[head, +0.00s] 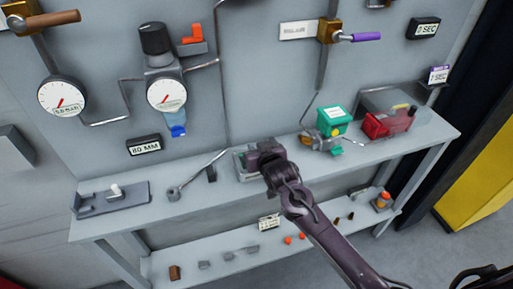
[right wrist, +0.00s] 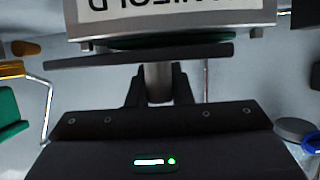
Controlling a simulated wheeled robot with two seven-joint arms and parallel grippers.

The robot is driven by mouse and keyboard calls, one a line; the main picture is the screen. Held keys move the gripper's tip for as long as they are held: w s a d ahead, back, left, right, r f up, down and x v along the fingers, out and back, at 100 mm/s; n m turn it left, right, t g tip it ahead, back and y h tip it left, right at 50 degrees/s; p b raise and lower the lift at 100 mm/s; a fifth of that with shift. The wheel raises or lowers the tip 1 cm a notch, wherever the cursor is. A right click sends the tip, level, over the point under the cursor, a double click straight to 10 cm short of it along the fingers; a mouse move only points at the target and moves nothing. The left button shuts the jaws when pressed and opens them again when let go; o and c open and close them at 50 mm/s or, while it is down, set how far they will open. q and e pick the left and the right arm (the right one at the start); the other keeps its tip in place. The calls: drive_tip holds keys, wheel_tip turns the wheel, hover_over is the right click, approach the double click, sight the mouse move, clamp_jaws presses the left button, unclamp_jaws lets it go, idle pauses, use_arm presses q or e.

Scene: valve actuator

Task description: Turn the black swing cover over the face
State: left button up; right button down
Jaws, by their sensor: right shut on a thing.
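My right gripper (head: 262,158) is at a grey-green box (head: 241,170) on the upper shelf and hides much of it in the head view. In the right wrist view my right gripper (right wrist: 160,93) is shut on a short grey post (right wrist: 158,80). Just beyond the post a thin dark plate (right wrist: 100,59), which seems to be the black swing cover seen nearly edge-on, runs across the view. Behind it is a grey-framed white face (right wrist: 180,10) with upside-down black lettering, cut off by the top edge. My left gripper is not in view.
On the upper shelf, a grey lever (head: 198,172) stands left of the box; a green-topped device (head: 333,122) and a red unit (head: 390,122) stand right. Gauges (head: 166,94) and pipes line the wall panel. Small parts lie on the lower shelf (head: 205,277).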

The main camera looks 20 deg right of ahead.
drive_tip(key=shift+w+d+r, duration=0.15)
drive_tip(key=shift+d+r, duration=0.2)
drive_tip(key=shift+r, duration=0.05)
drive_tip(key=c, duration=1.5)
unclamp_jaws()
drive_tip(key=shift+o, duration=1)
drive_tip(key=shift+w+f, duration=0.1)
drive_tip(key=shift+f, duration=0.25)
drive_tip(key=shift+s+a+r, duration=0.1)
drive_tip(key=shift+s+r, duration=0.05)
drive_tip(key=shift+s, duration=0.45)
drive_tip(key=b+v, duration=0.2)
drive_tip(key=v, duration=0.4)
drive_tip(key=shift+s+d+r, duration=0.2)
drive_tip(key=shift+s, duration=0.1)
drive_tip(key=shift+c, duration=0.3)
